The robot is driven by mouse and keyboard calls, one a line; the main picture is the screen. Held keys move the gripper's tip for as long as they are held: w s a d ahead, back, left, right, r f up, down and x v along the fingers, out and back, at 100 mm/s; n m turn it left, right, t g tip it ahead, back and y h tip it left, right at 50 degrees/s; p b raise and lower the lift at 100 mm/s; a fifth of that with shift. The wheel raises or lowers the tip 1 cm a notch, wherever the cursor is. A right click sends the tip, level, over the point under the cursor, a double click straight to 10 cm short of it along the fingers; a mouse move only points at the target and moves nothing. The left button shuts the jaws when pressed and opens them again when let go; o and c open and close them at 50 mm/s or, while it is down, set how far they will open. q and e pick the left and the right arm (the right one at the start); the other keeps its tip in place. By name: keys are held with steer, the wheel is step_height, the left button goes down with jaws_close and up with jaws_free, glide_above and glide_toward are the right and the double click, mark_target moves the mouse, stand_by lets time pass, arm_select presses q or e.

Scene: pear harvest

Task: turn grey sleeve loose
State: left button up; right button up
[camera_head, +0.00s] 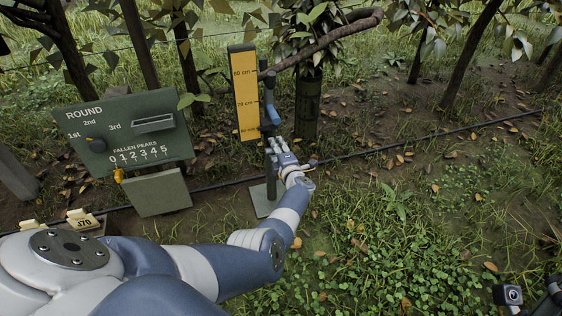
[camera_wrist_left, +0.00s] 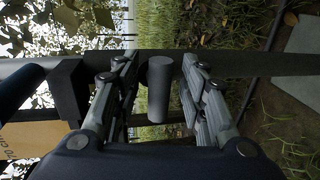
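The grey sleeve (camera_wrist_left: 159,92) is a short smooth cylinder against a dark post (camera_wrist_left: 240,64) in the left wrist view. My left gripper (camera_wrist_left: 160,95) has one finger on each side of it, with narrow gaps visible on both sides, so it is open around the sleeve. In the head view my left gripper (camera_head: 275,148) is at the upright post (camera_head: 270,178), just below a blue part (camera_head: 271,112); the sleeve cannot be made out there. Part of my right arm's end shows at the bottom right corner, with its fingers not clear.
A yellow height scale (camera_head: 245,95) stands beside the post, above a flat grey base plate (camera_head: 262,201). A green score board (camera_head: 125,130) stands left. A branch (camera_head: 325,42) passes above, a tree trunk (camera_head: 307,105) is behind.

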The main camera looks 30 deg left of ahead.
arm_select(q)
steer(key=n, duration=0.2)
steer(key=shift+s+a+n+t+h, duration=0.1)
steer(key=shift+n+t+h, duration=0.3)
steer(key=shift+n+t+b, duration=0.3)
steer(key=shift+n+b, duration=0.55)
steer(key=shift+n, duration=0.25)
steer(key=n+t+b, duration=0.1)
steer(key=n+b, duration=0.6)
steer(key=n+t+b, duration=0.1)
steer(key=n+b, duration=0.2)
steer(key=b, duration=0.1)
steer(key=shift+s+a+t, duration=0.2)
steer(key=shift+a+t, duration=0.05)
steer(key=shift+t, duration=0.05)
steer(key=s+d+m+t+h+p, duration=0.1)
steer(key=s+d+m+h+p, duration=0.8)
steer(key=d+m+p, duration=0.85)
steer(key=s+d+f+m+g+h+p, duration=0.1)
steer(key=s+d+f+m+g+p, duration=0.1)
steer(key=s+m+p, duration=0.3)
steer(key=s+d+f+m+g+h+p, duration=0.1)
steer(key=s+d+f+m+g+p, duration=0.1)
steer(key=s+m+p, duration=0.3)
steer(key=shift+s+d+f+p, duration=0.6)
steer(key=shift+s+d+p, duration=0.05)
steer(key=shift+s+p, duration=1.55)
